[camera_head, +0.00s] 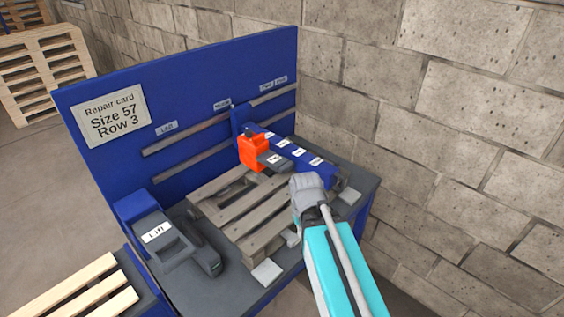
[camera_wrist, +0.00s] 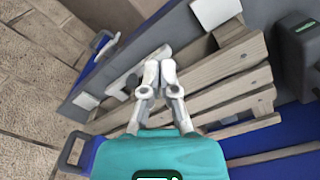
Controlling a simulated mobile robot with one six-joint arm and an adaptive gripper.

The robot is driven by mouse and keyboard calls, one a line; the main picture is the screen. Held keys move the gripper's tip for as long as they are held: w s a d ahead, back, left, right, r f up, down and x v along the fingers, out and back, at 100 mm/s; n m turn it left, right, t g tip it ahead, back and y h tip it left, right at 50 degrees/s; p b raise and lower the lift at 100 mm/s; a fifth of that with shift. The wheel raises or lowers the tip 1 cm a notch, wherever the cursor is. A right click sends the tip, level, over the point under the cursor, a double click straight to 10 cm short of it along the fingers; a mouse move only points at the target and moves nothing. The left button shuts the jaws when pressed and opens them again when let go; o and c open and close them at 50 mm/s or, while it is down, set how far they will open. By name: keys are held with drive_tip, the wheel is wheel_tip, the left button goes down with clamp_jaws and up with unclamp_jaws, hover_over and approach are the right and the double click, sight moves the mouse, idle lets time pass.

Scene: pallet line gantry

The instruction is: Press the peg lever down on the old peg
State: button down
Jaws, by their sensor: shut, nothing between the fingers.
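My gripper (camera_head: 306,186) is shut and empty, over the right side of the pallet, close to the blue bar. Its two pale fingertips meet in the wrist view (camera_wrist: 158,72). An orange block (camera_head: 252,152) with a dark grey piece (camera_head: 271,160) beside it sits at the left end of the blue labelled bar (camera_head: 290,147). I cannot tell which part is the peg lever, as the small labels are unreadable. The old peg cannot be made out. The wooden pallet (camera_head: 222,207) lies on the bench; its slats also show in the wrist view (camera_wrist: 225,67).
A blue back panel (camera_head: 205,95) carries a repair card (camera_head: 110,115) reading Size 57, Row 3. A dark grey device marked Lift (camera_head: 160,243) stands at the bench's left. A block wall (camera_head: 460,140) bounds the right. More pallets (camera_head: 42,75) stand at far left.

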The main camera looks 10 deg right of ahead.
drive_tip(key=w+a+r+m+t+h+p, duration=0.1)
drive_tip(key=w+a+r+m+h+p, duration=0.1)
drive_tip(key=w+r, duration=0.3)
drive_tip(key=w+a+r+m+t+h+p, duration=0.2)
drive_tip(key=w+r+m+h+p, duration=0.1)
drive_tip(key=w, duration=0.8)
drive_tip(key=w+a+r+m+t+h+p, duration=0.1)
drive_tip(key=w+a+r+m+h+p, duration=0.1)
drive_tip(key=w+r+m+p, duration=0.2)
drive_tip(key=w+r+m, duration=0.1)
drive_tip(key=w+r, duration=0.2)
drive_tip(key=w, duration=0.2)
drive_tip(key=shift+r+t+h+p, duration=0.15)
drive_tip(key=shift+t+h+p, duration=0.15)
drive_tip(key=shift+t+p, duration=0.1)
drive_tip(key=b, duration=0.7)
hover_over(289, 164)
drive_tip(key=a, duration=0.2)
drive_tip(key=f, duration=0.5)
drive_tip(key=s+f, duration=0.1)
drive_tip(key=f, duration=0.1)
drive_tip(key=shift+f, duration=0.2)
drive_tip(key=shift+f+b, duration=1.8)
drive_tip(key=shift+b, duration=0.25)
